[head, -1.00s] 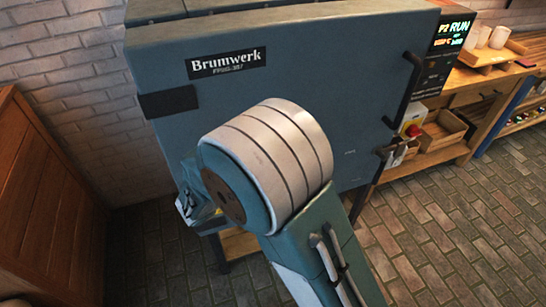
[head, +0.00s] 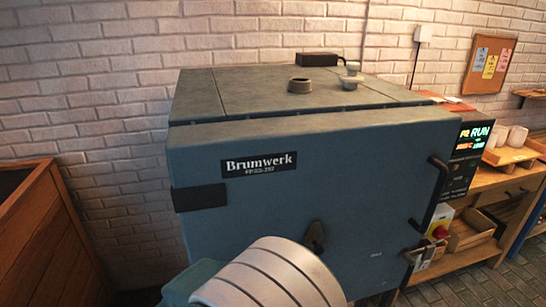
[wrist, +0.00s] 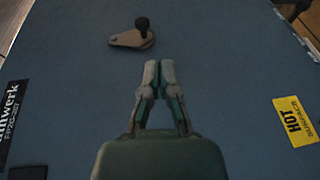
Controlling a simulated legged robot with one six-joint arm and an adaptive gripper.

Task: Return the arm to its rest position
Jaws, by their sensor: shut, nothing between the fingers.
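My gripper (wrist: 159,75) shows in the wrist view with its two fingertips together and nothing between them. It points at the blue-grey door of the Brumwerk kiln (wrist: 225,60); I cannot tell how far it is from the door. In the head view my arm's pale, ringed joint (head: 270,280) shows at the bottom, in front of the kiln (head: 330,180). The gripper itself is out of the head view.
A small pivoting cover (wrist: 130,38) with a black knob is on the door, near a yellow HOT label (wrist: 296,121). A door handle (head: 434,195) sticks out at the right. A wooden cabinet (head: 45,235) stands at the left, and a wooden bench (head: 500,180) at the right.

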